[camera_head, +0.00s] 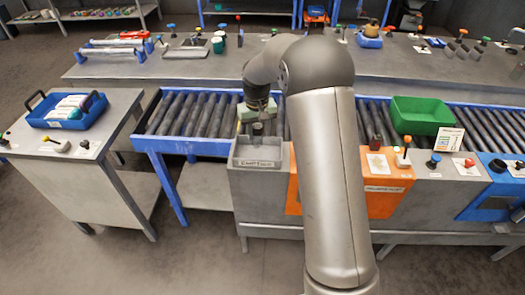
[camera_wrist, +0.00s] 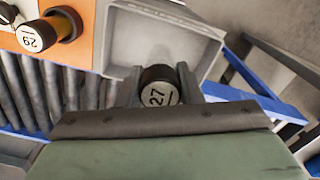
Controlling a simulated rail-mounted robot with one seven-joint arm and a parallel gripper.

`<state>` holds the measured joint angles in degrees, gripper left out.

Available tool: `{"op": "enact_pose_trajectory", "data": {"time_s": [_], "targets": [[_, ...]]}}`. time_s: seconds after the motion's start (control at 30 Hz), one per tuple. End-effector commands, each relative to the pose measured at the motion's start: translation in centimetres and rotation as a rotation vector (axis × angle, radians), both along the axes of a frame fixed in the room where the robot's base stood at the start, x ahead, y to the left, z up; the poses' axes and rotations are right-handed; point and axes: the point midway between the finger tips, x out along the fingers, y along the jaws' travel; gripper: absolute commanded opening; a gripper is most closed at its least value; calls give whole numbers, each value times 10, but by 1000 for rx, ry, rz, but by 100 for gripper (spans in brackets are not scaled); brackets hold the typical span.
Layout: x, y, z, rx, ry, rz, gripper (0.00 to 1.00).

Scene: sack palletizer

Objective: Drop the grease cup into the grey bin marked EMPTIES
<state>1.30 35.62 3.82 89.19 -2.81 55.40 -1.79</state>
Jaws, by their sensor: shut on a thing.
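My gripper (camera_wrist: 160,82) is shut on a dark round grease cup (camera_wrist: 158,94) whose pale end face reads 27. The grey bin (camera_wrist: 204,58) lies just beyond the cup in the wrist view, and its visible floor looks bare. In the head view, my gripper (camera_head: 257,124) hangs at the back edge of the grey bin (camera_head: 240,151), with the cup small and hard to make out between the fingers. The bin has a pale label on its front, too small to read surely. I cannot tell whether the cup is over the opening.
A blue tray (camera_head: 68,113) with several items sits on the left table.

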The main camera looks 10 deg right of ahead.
Motion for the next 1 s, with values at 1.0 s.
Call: {"op": "enact_pose_trajectory", "data": {"time_s": [1.0], "targets": [[17,-13,-57,1,-2,76,10]]}}
